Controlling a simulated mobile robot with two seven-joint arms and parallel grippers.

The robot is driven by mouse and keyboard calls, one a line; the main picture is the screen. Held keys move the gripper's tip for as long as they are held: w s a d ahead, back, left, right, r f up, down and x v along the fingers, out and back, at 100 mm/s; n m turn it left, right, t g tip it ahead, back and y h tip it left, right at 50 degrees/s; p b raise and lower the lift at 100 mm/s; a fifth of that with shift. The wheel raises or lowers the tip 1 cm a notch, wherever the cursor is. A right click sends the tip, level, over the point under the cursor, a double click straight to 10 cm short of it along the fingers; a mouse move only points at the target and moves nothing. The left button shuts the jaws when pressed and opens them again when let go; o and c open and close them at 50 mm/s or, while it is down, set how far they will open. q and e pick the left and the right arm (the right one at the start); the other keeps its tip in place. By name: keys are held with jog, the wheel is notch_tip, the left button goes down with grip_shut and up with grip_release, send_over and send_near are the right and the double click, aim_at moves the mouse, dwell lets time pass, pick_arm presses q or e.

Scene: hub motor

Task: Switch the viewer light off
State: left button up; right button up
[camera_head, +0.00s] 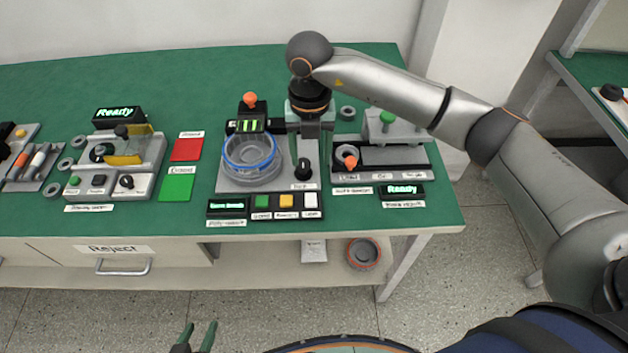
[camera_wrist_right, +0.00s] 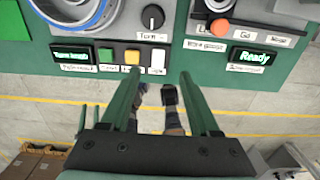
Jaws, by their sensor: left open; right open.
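A white button (camera_head: 311,200) sits at the right end of a dark panel at the table's front edge. It also shows in the right wrist view (camera_wrist_right: 158,57), where its label seems to read "Light". A black knob (camera_head: 303,169) stands just behind it. Whether the light is on cannot be told for sure. My right gripper (camera_head: 311,172) is open and empty, pointing down over the knob area. In the right wrist view its fingertips (camera_wrist_right: 159,76) flank the white button from the front side. My left gripper (camera_head: 199,328) is open and empty, low in front of the table.
Left of the white button are a yellow button (camera_head: 287,201), a green button (camera_head: 262,201) and a lit display (camera_head: 228,207). A blue-rimmed round part (camera_head: 250,151) sits behind them. To the right is a station with an orange knob (camera_head: 350,162) and a "Ready" display (camera_head: 402,189).

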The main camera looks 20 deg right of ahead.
aim_at(311, 194)
notch_tip(311, 194, down, 11)
jog(key=shift+s+a+f+p, duration=0.1)
jog(key=shift+f+p, duration=0.05)
jog(key=shift+p, duration=0.25)
grip_shut()
dwell(0.5)
